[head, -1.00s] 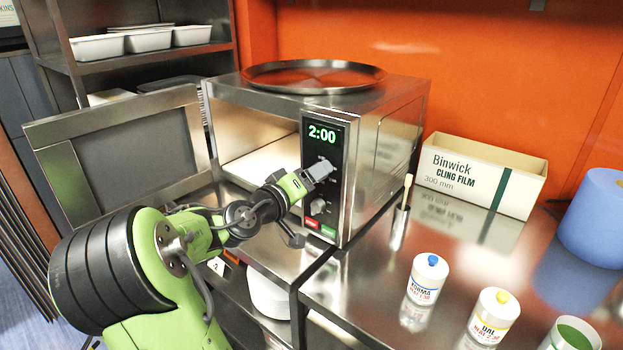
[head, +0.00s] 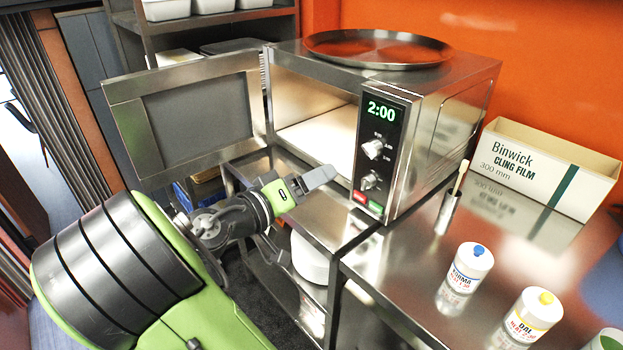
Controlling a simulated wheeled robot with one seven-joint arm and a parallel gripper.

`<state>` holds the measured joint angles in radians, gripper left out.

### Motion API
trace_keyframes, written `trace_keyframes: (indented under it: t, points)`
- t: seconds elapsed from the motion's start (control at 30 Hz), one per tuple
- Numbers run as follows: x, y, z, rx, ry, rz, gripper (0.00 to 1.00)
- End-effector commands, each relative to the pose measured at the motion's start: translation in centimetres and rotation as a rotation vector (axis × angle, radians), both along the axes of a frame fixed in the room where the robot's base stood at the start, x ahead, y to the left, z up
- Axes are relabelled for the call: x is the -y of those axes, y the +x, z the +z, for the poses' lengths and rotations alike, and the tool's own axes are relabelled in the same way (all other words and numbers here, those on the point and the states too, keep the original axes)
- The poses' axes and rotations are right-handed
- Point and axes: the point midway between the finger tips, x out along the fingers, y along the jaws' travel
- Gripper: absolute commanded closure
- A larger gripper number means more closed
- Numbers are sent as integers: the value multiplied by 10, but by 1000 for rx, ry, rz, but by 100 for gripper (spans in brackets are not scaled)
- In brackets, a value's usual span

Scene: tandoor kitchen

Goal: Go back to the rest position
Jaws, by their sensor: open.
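My gripper (head: 318,178) is open and holds nothing that I can see. It is in front of the microwave (head: 436,140), to the left of its control panel (head: 380,150) and apart from it. The microwave door (head: 195,112) stands wide open to the left. The display reads 2:00. Two knobs show on the panel, with a red and a green button below them. The part of the microwave interior (head: 318,138) that I see looks empty.
A round metal tray (head: 378,48) lies on the microwave. On the steel counter (head: 420,262) are a cling film box (head: 545,172), a brush in a metal holder (head: 448,212), a korma pot (head: 466,268) and a dal pot (head: 530,318). Shelves with white containers (head: 165,10) stand behind.

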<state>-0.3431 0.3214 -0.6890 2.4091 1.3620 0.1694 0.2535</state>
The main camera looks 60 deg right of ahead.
Motion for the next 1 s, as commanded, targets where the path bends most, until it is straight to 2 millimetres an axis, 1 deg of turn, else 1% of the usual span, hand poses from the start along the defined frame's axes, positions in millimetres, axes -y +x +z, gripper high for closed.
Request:
trace_keyframes:
  t: [0.53,0.57,0.67,0.7,0.77,0.8,0.83,0.87,0.9,0.93,0.97,1.0]
  points:
    - [1,0,-2,6,15,2,34]
    - [1,0,-5,18,40,6,34]
    - [-4,2,-30,110,237,43,34]
    - [-12,7,-44,160,358,78,34]
    - [-34,20,-60,232,554,154,34]
    - [-53,30,-66,269,676,217,34]
    - [-69,37,-67,293,762,270,34]
    - [-86,44,-66,310,842,330,34]
    - [-111,52,-61,327,942,415,34]
    - [-130,57,-55,332,1008,486,34]
    - [-150,60,-47,332,1068,561,34]
    - [-176,62,-35,322,1138,662,34]
